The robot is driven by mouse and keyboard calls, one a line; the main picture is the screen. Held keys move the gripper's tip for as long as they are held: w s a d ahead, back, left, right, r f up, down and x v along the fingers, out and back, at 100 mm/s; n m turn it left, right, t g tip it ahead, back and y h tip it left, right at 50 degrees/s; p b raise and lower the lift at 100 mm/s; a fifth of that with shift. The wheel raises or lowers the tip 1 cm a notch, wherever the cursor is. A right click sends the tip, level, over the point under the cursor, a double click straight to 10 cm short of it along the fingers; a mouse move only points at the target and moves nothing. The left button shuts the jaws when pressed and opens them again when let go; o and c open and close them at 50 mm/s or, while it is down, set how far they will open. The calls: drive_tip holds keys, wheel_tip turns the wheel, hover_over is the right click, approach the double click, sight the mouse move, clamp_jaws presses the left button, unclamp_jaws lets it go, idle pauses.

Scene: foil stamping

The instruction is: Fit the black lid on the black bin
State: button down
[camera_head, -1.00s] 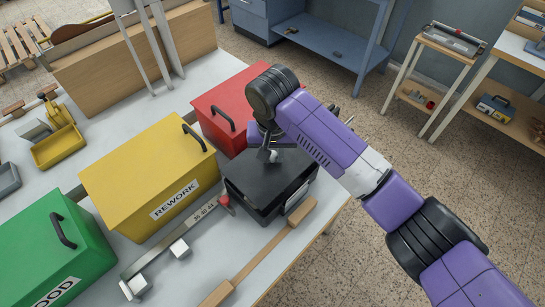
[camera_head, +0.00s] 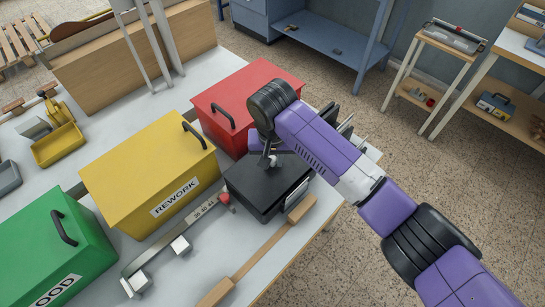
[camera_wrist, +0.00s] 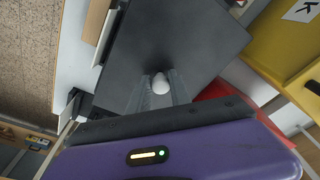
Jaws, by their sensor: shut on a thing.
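The black lid (camera_head: 262,188) is a flat dark square over the black bin (camera_head: 270,213) at the table's right side in the head view. Only a little of the bin shows below the lid, so I cannot tell whether the lid is fully seated. My gripper (camera_head: 272,161) is above the lid, partly hidden by my wrist. In the wrist view the lid (camera_wrist: 178,40) fills the upper middle. My gripper (camera_wrist: 159,88) is shut on the lid's pale round knob (camera_wrist: 160,82), with a finger on each side.
A red bin (camera_head: 245,95) stands close behind, and a yellow REWORK bin (camera_head: 150,165) stands to the left. A green bin (camera_head: 55,250) is further left. A metal ruler bar with a red end (camera_head: 180,240) and a wooden-handled bar (camera_head: 262,252) lie in front.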

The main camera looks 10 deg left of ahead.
sight(272, 172)
drive_tip(key=c, duration=1.2)
unclamp_jaws()
drive_tip(key=shift+r, duration=0.55)
drive_tip(key=r, duration=0.4)
drive_tip(key=s+r, duration=0.1)
drive_tip(key=r, duration=0.3)
drive_tip(key=r+b, duration=0.1)
drive_tip(key=r, duration=0.3)
drive_tip(key=shift+s+d, duration=0.1)
drive_tip(key=shift+s, duration=0.3)
